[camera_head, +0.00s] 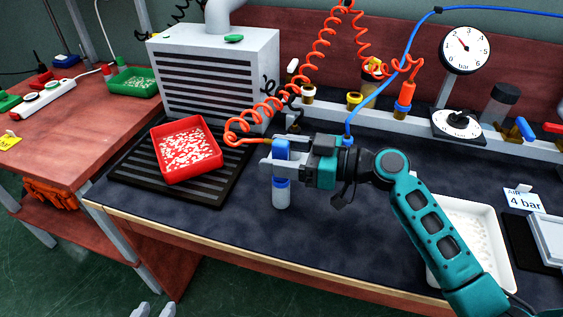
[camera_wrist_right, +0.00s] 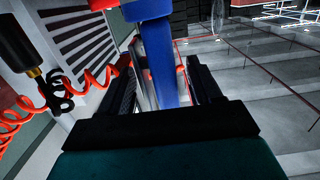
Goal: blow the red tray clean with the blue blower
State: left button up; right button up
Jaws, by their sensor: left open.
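The red tray (camera_head: 160,160) lies tilted in the picture on the black slatted grate, with many white bits scattered over its floor. The blue blower (camera_head: 281,150) is upright right of the tray, with an orange coiled hose at its top and a pale lower part with a blue band. My right gripper (camera_head: 270,165) is shut around the blower, which also shows between the black fingers in the right wrist view (camera_wrist_right: 158,65). Whether the blower's lower end touches the bench is unclear.
A grey slatted extraction box (camera_head: 215,75) stands behind the black grate (camera_head: 215,190). The orange coiled hose (camera_head: 320,50) hangs over the bench. A white tray (camera_head: 487,215) with pale bits, a pressure gauge (camera_head: 465,48) and a regulator knob (camera_head: 458,122) are at right. The bench front is clear.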

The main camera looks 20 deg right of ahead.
jog(key=c, duration=0.6)
jog(key=shift+r, duration=0.15)
jog(key=shift+c, duration=0.4)
jog(key=shift+r+p, duration=0.85)
jog(key=shift+r, duration=0.4)
jog(key=shift+r+p, duration=1.65)
jog(key=shift+r, duration=1.3)
pick_arm(q)
jog(key=r, duration=0.4)
jog(key=shift+s+r, duration=0.2)
jog(key=shift+r, duration=0.1)
jog(key=shift+d, duration=0.2)
pick_arm(e)
jog(key=shift+d, duration=0.15)
